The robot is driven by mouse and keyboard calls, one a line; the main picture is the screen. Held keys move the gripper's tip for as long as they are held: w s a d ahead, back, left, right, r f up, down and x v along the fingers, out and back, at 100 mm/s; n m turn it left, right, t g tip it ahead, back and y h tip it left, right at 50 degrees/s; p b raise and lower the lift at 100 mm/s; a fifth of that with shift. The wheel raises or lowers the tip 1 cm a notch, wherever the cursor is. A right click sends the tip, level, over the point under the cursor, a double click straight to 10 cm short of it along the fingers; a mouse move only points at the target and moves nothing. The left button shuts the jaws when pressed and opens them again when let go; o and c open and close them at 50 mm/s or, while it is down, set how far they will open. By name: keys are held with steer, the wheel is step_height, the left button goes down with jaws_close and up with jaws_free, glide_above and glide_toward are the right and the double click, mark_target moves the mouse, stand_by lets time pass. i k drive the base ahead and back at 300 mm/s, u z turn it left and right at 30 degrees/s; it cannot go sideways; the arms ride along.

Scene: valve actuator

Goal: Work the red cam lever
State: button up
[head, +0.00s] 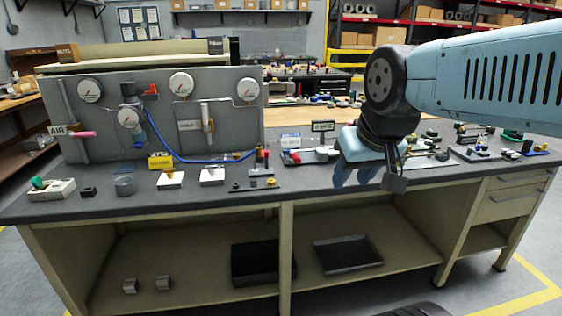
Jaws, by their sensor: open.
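My gripper (358,182) hangs at the end of my arm on the right, above the bench top near its front edge. Its fingers point down, apart and with nothing seen between them. A low device with a red lever (292,157) lies on the bench left of my gripper, apart from it. This may be the cam lever, but it is too small to be sure. Other red parts are a red-topped upright lever (265,155) further left and a red handle (150,89) on the panel. My gripper hides part of the bench behind it.
A grey panel (95,125) with gauges and a blue hose stands at the back left of the bench (215,198). Small fixtures line the bench on both sides of my gripper. A black bin (257,250) and a tray (347,240) sit on the shelf below.

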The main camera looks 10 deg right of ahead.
mark_target(293, 155)
steer(key=z, duration=0.2)
steer(key=i, duration=0.85)
steer(key=u, duration=0.1)
